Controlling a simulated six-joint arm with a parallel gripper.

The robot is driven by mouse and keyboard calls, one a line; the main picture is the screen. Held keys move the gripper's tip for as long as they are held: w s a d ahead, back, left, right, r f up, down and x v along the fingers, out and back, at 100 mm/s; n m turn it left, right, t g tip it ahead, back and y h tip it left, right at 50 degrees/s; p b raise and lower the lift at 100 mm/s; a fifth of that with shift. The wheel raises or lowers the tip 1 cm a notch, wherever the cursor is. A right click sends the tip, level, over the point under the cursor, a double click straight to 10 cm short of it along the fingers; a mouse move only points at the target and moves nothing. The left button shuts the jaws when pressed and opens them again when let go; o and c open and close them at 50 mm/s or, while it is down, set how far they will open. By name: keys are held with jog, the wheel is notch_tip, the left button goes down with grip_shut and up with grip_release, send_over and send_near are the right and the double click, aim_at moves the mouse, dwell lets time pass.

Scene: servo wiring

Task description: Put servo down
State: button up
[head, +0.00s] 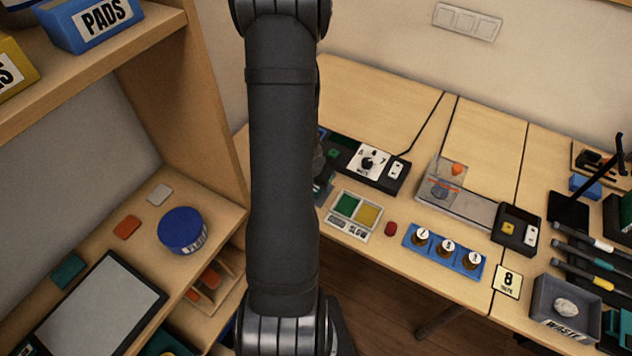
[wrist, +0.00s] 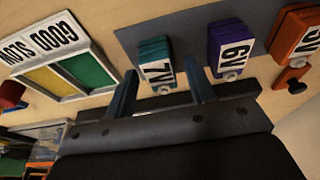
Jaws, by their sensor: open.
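My gripper (wrist: 160,72) is open in the wrist view, with one finger on each side of a teal block (wrist: 153,50) with a white label. This block looks like a servo and sits on a grey-blue strip (wrist: 185,33); I cannot tell whether the fingers touch it. A similar purple block (wrist: 230,40) stands just right of the right finger, and an orange one (wrist: 296,42) stands further right. The GOOD/SLOW tray (wrist: 88,58), with green and yellow compartments, is on the left. The tray also shows in the head view (head: 351,231), where my arm hides the gripper and the blocks.
A red button-like piece (head: 390,229) and a blue rack with numbered knobs (head: 444,251) are right of the tray. A dial box (head: 369,163) stands behind it. A black-edged box (head: 516,229) and a waste bin (head: 565,306) are further right.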

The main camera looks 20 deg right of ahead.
jog(key=shift+r, duration=0.1)
jog(key=v, duration=1.2)
dwell(0.5)
jog(key=shift+x, duration=6.1)
jog(key=shift+r, duration=0.15)
